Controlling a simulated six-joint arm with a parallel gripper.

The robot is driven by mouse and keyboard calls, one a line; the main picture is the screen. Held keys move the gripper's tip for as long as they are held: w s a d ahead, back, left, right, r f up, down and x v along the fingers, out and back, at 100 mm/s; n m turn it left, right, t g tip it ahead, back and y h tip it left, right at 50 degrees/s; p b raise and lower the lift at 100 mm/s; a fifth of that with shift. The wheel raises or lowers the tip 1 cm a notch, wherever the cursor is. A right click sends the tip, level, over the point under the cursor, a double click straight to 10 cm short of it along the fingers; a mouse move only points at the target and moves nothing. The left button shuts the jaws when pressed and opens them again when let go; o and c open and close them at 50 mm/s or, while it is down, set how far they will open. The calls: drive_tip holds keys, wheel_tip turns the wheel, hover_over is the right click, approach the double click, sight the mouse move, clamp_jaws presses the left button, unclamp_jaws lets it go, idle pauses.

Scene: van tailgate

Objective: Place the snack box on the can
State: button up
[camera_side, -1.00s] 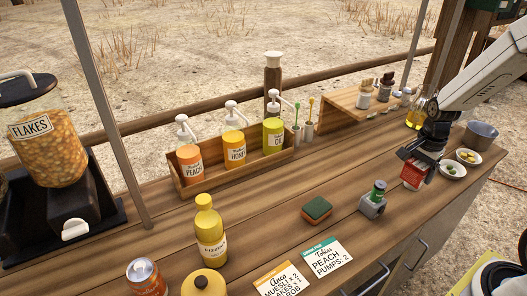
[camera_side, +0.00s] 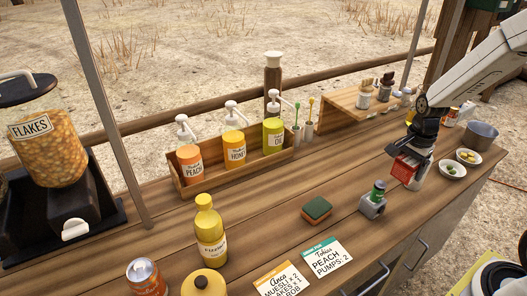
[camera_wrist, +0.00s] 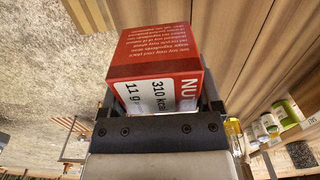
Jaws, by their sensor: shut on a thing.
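My gripper (camera_side: 412,150) is shut on the snack box (camera_side: 404,167), a red box with a white label, near the right end of the wooden counter. In the wrist view my gripper (camera_wrist: 158,104) has the snack box (camera_wrist: 155,48) between its fingers, its red and white faces showing "NUT". In the side view the box appears tilted; its exact height above the counter is hard to tell. An orange can with a silver top (camera_side: 146,279) stands upright at the front left, far from the box. Another small can-like thing (camera_side: 451,117) stands behind my gripper.
A rack of pump bottles (camera_side: 235,162) stands behind. Small bowls (camera_side: 452,170) sit at right.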

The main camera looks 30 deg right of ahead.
drive_tip(key=w+a+r, duration=0.2)
drive_tip(key=w+a, duration=0.2)
drive_tip(key=a, duration=0.5)
drive_tip(key=w+a+r, duration=0.2)
drive_tip(key=w+a, duration=0.2)
drive_tip(key=a, duration=0.6)
drive_tip(key=w+a+r, duration=0.2)
drive_tip(key=w+a, duration=0.1)
drive_tip(key=a, duration=0.6)
drive_tip(key=s+a+r, duration=0.2)
drive_tip(key=s+a, duration=0.2)
drive_tip(key=a, duration=0.5)
drive_tip(key=s+a+r, duration=0.2)
drive_tip(key=s+a, duration=0.1)
drive_tip(key=a, duration=0.6)
drive_tip(key=s+a+r, duration=0.1)
drive_tip(key=s+a, duration=0.3)
drive_tip(key=a, duration=0.6)
hover_over(145, 267)
drive_tip(key=shift+s+d+f, duration=0.1)
drive_tip(key=shift+f, duration=2.15)
drive_tip(key=shift+s+d+f, duration=0.1)
drive_tip(key=shift+f, duration=2.15)
drive_tip(key=shift+a+f, duration=0.1)
drive_tip(key=shift+f, duration=0.05)
drive_tip(key=shift+w+a+f, duration=0.1)
drive_tip(key=shift+w+f, duration=0.05)
drive_tip(key=shift+f, duration=1.55)
